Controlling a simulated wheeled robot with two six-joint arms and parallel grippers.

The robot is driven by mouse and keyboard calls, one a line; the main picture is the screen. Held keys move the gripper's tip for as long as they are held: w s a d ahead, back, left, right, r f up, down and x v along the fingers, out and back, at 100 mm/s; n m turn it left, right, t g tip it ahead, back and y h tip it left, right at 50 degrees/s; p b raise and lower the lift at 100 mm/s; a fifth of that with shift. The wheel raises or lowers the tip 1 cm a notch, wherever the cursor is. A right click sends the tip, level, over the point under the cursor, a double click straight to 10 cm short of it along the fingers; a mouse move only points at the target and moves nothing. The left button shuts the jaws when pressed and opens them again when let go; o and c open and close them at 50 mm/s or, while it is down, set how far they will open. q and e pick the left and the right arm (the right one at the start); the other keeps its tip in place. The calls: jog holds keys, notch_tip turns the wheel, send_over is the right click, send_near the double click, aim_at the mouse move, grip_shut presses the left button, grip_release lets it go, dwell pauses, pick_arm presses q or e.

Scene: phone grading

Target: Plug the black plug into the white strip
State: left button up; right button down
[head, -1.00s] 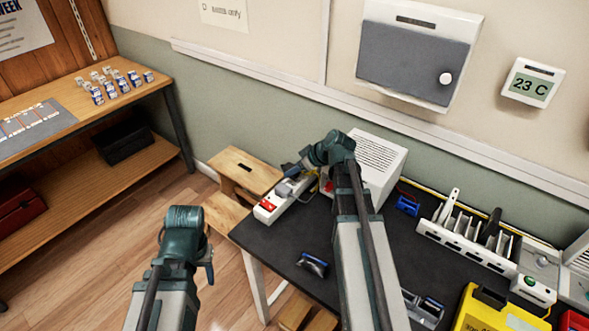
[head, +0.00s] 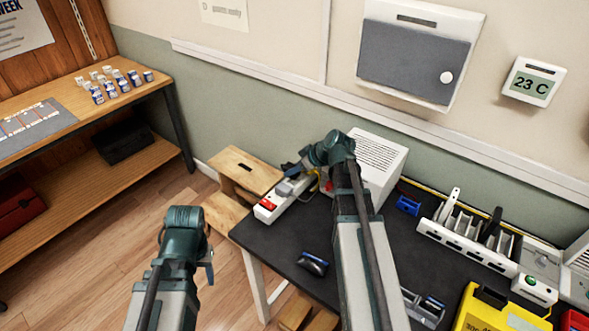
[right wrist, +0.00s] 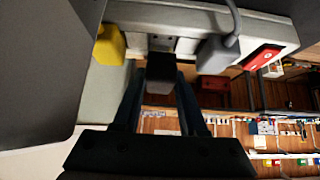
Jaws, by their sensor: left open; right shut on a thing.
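The white strip (right wrist: 185,18) runs across the top of the right wrist view. It carries a yellow plug (right wrist: 110,46), a grey plug with a cord (right wrist: 216,52) and a red switch (right wrist: 263,57). The black plug (right wrist: 162,68) is between the two fingers of my right gripper (right wrist: 162,92), which is shut on it. The plug's far end is at the strip's socket face, between the yellow and grey plugs; I cannot tell how deep it sits. In the head view the strip (head: 262,214) lies at the table's left end. My left gripper (head: 209,265) is open, left of the table.
A wooden step stool (head: 243,170) stands behind the table's left end. A white vented box (head: 376,165) is just right of the strip. A blue-and-black object (head: 314,264) lies near the front edge of the dark table (head: 285,240). A white rack (head: 465,245) stands further right.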

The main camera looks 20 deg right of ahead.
jog(key=shift+s, duration=0.1)
jog(key=shift+c, duration=1.9)
grip_release()
jog(key=shift+s+f, duration=0.1)
jog(key=shift+s+d+r+p, duration=0.15)
jog(key=shift+s+r+p, duration=0.1)
jog(key=shift+r+p, duration=0.35)
jog(key=p+v, duration=0.9)
jog(key=v, duration=0.3)
jog(key=shift+d+r, duration=0.25)
jog(key=shift+a, duration=0.1)
jog(key=s+a+f+g+h, duration=0.1)
jog(key=s+a+g, duration=0.1)
jog(key=s+a, duration=0.3)
jog(key=s+a+f+m+g+h, duration=0.1)
jog(key=s+a+f+g+h, duration=0.1)
jog(key=a, duration=1.1)
jog(key=s+a+f+m+g+h, duration=0.1)
jog(key=s+a+f+g+h, duration=0.1)
jog(key=s+a, duration=0.5)
jog(key=shift+s+a+f+g, duration=0.15)
jog(key=shift+s+a+g, duration=0.2)
jog(key=shift+a+g, duration=0.65)
